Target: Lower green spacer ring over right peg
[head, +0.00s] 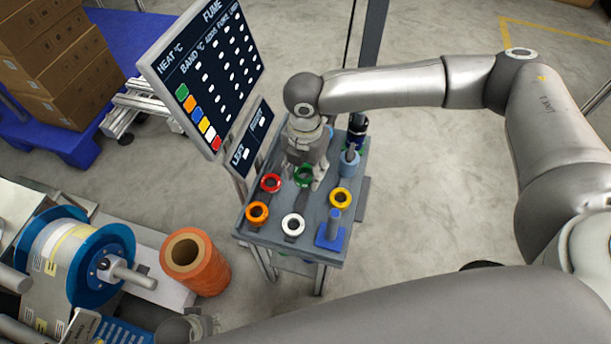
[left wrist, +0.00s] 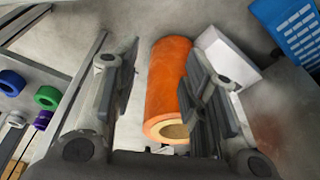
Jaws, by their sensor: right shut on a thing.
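My right gripper (head: 304,178) points down over the small grey cart and is shut on the green spacer ring (head: 303,173). The ring's height above the cart top is hard to tell. A blue peg (head: 334,222) on a square blue base stands at the cart's front right, apart from the ring. A light blue peg (head: 349,162) with a grey tip stands further back, right of the gripper. A dark post (head: 357,130) stands behind it. My left gripper (left wrist: 160,75) is open; the orange spool (left wrist: 168,85) shows beyond and between its fingers.
Red (head: 270,183), orange (head: 257,212), white (head: 293,225) and yellow (head: 340,197) rings sit on the cart top (head: 312,213) around the gripper. A tilted screen (head: 208,75) rises at the cart's left. A blue-flanged reel (head: 75,255) stands at lower left.

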